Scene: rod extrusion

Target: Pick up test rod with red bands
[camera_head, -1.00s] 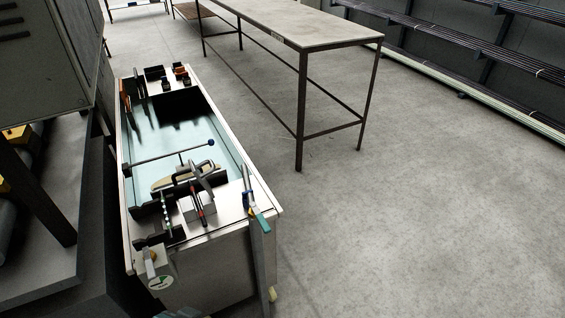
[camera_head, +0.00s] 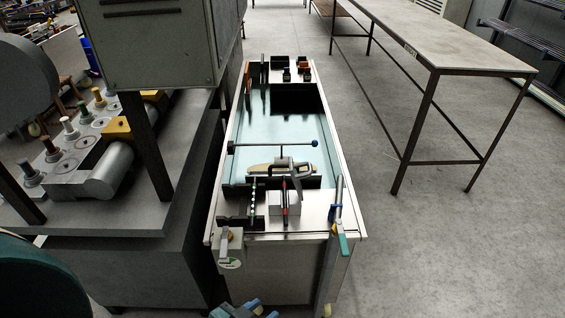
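A thin dark rod with red on it (camera_head: 285,196), which looks like the test rod with red bands, stands in a metal holder block near the front end of the long cart (camera_head: 229,185). Its bands are too small to make out clearly. A rod with green and pale bands (camera_head: 253,197) stands to its left. My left gripper (camera_head: 243,310) shows only partly at the bottom edge, in front of the cart and apart from the rods. Whether its fingers are open or shut cannot be seen. My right gripper is not in view.
A calliper-like tool (camera_head: 296,178) and a blue-ended bar (camera_head: 272,145) lie close behind the rods. A teal-handled tool (camera_head: 340,228) hangs at the front right corner. A machine (camera_head: 120,200) stands close on the left. A table (camera_head: 440,45) stands right, with clear floor between.

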